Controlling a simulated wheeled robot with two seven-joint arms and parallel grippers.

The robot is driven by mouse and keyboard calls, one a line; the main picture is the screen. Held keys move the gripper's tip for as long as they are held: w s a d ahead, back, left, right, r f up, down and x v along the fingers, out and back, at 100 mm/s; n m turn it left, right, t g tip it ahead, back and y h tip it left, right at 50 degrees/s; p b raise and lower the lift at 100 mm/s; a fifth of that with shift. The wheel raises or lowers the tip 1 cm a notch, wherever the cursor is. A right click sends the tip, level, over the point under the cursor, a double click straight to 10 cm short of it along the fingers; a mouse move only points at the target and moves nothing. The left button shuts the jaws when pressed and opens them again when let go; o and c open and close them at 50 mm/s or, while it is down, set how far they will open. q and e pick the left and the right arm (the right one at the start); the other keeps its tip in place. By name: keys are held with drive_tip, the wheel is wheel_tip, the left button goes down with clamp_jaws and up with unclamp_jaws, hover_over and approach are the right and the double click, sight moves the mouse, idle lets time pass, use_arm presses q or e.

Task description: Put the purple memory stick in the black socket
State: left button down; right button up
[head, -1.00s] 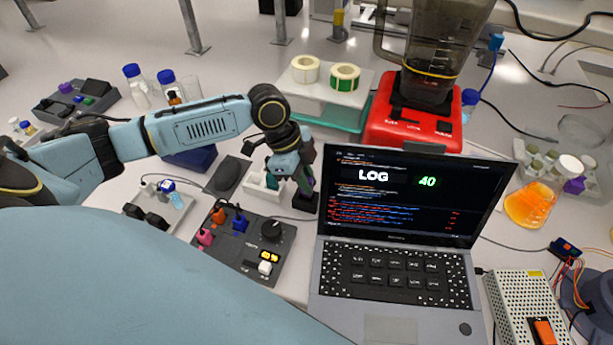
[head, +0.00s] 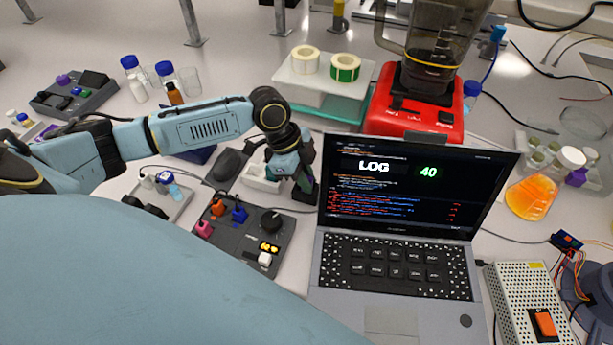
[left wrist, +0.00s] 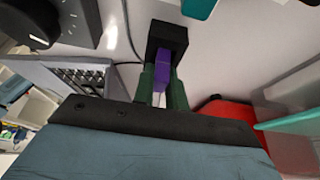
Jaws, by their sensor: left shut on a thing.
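The purple memory stick (left wrist: 162,72) is held between the dark green fingers of my left gripper (left wrist: 162,88) in the left wrist view. Its far end meets the opening of the black socket (left wrist: 168,36); I cannot tell how deep it sits. In the head view my left gripper (head: 305,184) points down at the black socket (head: 304,196), just left of the laptop. The gripper covers most of the socket and the stick there. My right gripper is not in view.
The laptop (head: 395,255) stands close on the right of the socket. A dark control panel (head: 240,236) with a knob lies at front left. A white tray (head: 260,178) and a black mouse (head: 229,165) are left of the gripper. A red blender (head: 415,110) stands behind.

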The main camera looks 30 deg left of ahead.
use_arm(q)
drive_tip(key=c, duration=1.3)
unclamp_jaws()
drive_tip(key=shift+f, duration=0.1)
drive_tip(key=shift+c, duration=0.2)
drive_tip(key=v, duration=1.3)
drive_tip(key=shift+a, duration=0.15)
drive_tip(key=shift+r, duration=0.25)
